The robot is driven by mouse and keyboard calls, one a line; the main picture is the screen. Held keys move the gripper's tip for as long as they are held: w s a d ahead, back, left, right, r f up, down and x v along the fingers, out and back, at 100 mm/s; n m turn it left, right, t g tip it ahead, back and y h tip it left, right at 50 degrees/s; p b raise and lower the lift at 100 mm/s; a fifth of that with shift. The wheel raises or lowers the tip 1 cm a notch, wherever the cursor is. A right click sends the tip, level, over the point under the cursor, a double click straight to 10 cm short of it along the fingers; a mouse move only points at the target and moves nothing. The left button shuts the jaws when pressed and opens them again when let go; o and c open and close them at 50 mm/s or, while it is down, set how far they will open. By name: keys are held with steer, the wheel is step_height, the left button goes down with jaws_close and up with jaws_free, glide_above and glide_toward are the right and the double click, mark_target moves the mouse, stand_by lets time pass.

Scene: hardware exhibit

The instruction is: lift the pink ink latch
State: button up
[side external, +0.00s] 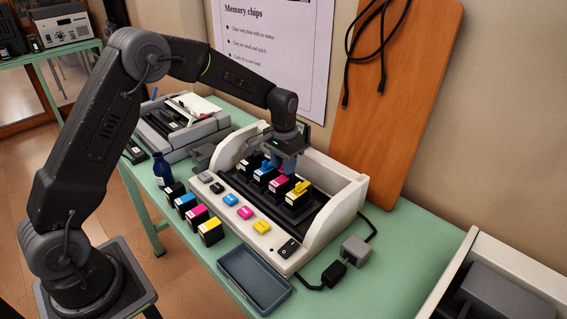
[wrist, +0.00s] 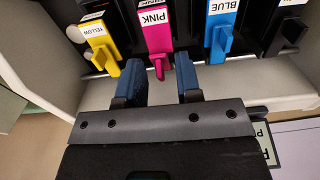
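The pink ink cartridge (wrist: 156,38) is in the wrist view with a "PINK" label, and its pink latch (wrist: 159,68) sticks out toward my gripper. My gripper (wrist: 160,72) is open, its two blue fingers apart, with the latch end in the gap between the fingertips. Neither finger visibly presses on it. In the side view my gripper (side external: 287,164) is above the row of cartridges in the printer (side external: 340,185), and the pink cartridge (side external: 279,183) shows below it, with its latch partly covered.
Beside the pink one in the wrist view are the yellow latch (wrist: 105,58) on the left and the blue latch (wrist: 220,48) on the right. Coloured buttons line the printer's front. Spare cartridges (side external: 198,217) and a blue-grey tray (side external: 254,279) stand in front.

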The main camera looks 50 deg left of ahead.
steer(key=shift+c, duration=0.4)
jaws_close()
steer(key=shift+w, duration=0.1)
steer(key=shift+w+r+g, duration=0.2)
steer(key=shift+w+g, duration=0.25)
steer(key=shift+g, duration=0.7)
steer(key=shift+w+r+g, duration=0.15)
steer(key=shift+w+g, duration=0.3)
steer(key=shift+g, duration=0.7)
steer(key=shift+o, duration=0.4)
jaws_free()
